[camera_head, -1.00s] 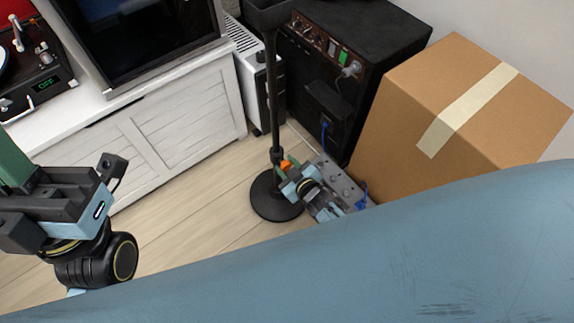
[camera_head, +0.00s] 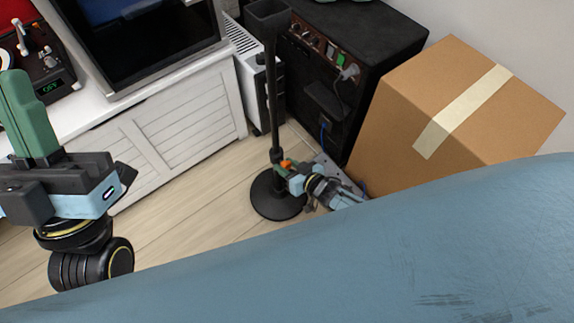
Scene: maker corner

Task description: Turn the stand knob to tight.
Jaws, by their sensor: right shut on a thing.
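The stand (camera_head: 273,110) is a black upright pole on a round black base (camera_head: 276,205), with a small tray-like top. Its small orange knob (camera_head: 287,163) sits low on the pole, on the right side.
A black amplifier (camera_head: 365,40) with a plugged cable stands behind the stand, beside a taped cardboard box (camera_head: 440,105). A white heater (camera_head: 252,75) and a white cabinet (camera_head: 190,130) are at the back left. Wood floor (camera_head: 205,200) is clear left of the base.

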